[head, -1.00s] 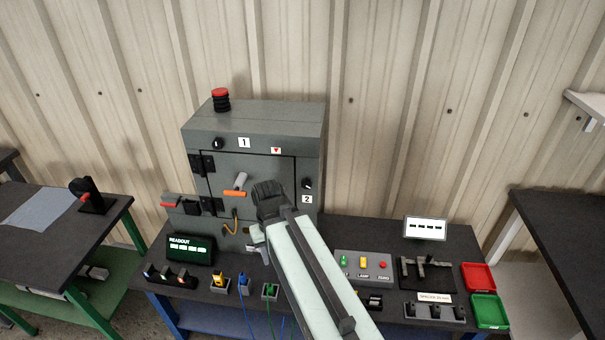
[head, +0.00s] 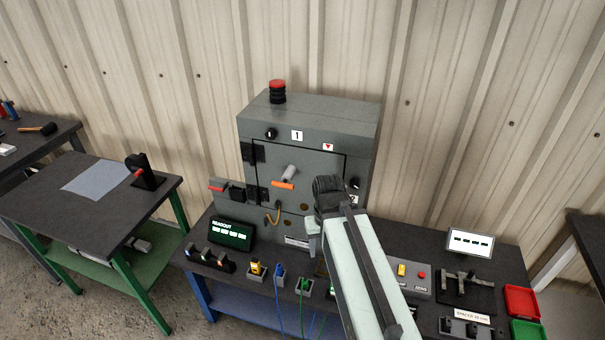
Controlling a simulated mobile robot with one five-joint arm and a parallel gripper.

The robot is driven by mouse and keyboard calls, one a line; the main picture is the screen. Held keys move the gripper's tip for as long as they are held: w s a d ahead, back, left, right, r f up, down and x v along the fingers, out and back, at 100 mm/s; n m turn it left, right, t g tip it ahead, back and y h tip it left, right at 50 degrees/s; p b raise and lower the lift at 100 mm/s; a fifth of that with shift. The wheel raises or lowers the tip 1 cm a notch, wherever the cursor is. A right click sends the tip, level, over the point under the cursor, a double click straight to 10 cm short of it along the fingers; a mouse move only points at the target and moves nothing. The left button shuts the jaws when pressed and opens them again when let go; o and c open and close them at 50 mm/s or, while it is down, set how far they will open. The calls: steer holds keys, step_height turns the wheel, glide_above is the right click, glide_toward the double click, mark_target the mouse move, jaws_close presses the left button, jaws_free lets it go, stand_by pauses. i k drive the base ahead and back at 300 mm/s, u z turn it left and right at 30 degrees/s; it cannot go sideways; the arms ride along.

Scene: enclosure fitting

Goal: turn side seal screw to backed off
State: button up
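The grey enclosure (head: 360,122) stands on the dark bench, its door shut, with an orange-tipped handle (head: 285,180) on the door. A small black knob (head: 270,133) sits beside label 1 at the top left of the front. A second dark knob (head: 354,184) sits above label 2 at the front's right edge. I cannot tell which part, if any, is the side seal screw. My gripper (head: 328,190) is in front of the enclosure's lower right, just left of the second knob. My arm hides part of the front and bench. The fingertips are too unclear to tell open from shut.
A red-topped stack (head: 277,92) stands on the enclosure. A readout (head: 232,235), several switches and cable sockets line the bench's front left. A display (head: 470,242), red tray (head: 522,301) and green tray (head: 527,331) are at right. A green-legged table (head: 85,205) stands left.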

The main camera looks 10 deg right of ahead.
mark_target(354, 183)
steer(key=z, duration=0.05)
steer(key=k, duration=0.5)
steer(key=u, duration=2.2)
steer(key=k, duration=0.45)
steer(key=z, duration=0.15)
steer(key=i, duration=0.5)
